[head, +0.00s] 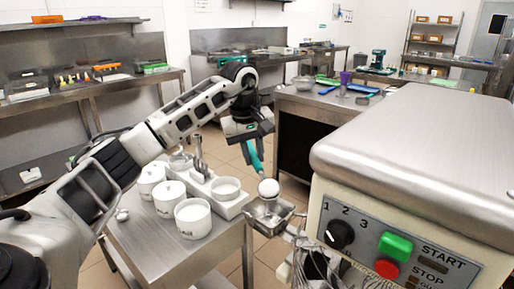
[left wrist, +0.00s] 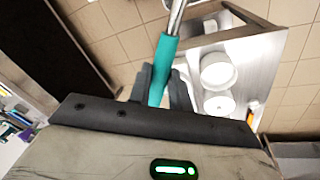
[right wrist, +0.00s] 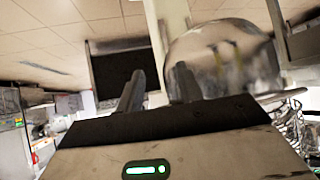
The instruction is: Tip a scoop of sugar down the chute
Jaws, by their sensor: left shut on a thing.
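My left gripper (head: 250,138) is shut on the teal handle of the scoop (head: 255,158). The handle also runs between the fingers in the left wrist view (left wrist: 162,72). The scoop points down, its white rounded end (head: 268,188) just over the metal chute (head: 270,213) on the machine's left side. I cannot tell whether the white is sugar heaped in the bowl. My right gripper (right wrist: 160,88) shows in the right wrist view, fingers apart with nothing between them. White tubs stand on the side table; the front one (head: 192,231) has white contents.
A bench (head: 330,103) with bowls and tools stands behind.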

